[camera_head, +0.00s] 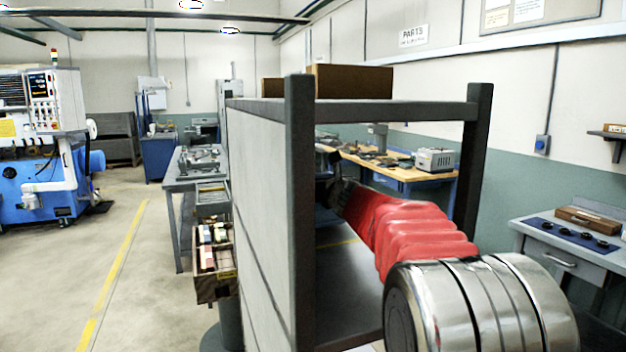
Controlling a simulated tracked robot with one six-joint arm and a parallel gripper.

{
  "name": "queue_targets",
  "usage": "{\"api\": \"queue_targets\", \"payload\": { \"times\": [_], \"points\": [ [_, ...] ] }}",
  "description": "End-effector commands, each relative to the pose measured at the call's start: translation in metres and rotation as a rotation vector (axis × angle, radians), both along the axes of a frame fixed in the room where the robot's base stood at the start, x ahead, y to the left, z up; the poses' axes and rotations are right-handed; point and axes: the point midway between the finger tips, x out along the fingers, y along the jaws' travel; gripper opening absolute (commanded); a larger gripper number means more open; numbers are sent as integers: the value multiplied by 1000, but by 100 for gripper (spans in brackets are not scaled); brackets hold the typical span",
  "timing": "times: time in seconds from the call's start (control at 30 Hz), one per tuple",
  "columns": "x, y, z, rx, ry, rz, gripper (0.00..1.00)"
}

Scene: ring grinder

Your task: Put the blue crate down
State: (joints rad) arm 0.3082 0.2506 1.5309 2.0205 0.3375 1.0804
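My arm, with a red ribbed sleeve and a shiny metal joint, reaches from the lower right into the open side of a grey rack. Its dark far end, where my gripper (332,185) is, shows only partly behind the rack's front post. Whether its fingers are open or shut is hidden. A small dark blue patch (327,216) shows just below that end, beside the post. I cannot tell whether it is the blue crate, or whether my gripper touches it.
The grey rack (299,200) stands close ahead, with cardboard boxes (350,80) on top. A wooden tray of parts (214,262) hangs at its left. A workbench (390,172) stands behind and a grey desk (560,250) at right. The floor at left is clear, with a yellow line.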

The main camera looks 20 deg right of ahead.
Motion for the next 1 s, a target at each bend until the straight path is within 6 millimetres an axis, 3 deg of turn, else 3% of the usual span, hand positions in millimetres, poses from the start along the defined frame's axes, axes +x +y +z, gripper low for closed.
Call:
{"api": "queue_targets", "payload": {
  "times": [0.4,0.43,0.5,0.57,1.0],
  "points": [
    [0,1,-2,0,-6,2,28],
    [0,1,-6,0,-1,1,91],
    [0,1,-6,0,-1,1,96],
    [0,1,-6,0,-1,1,100],
    [0,1,0,-1,-1,1,100]
  ]
}}
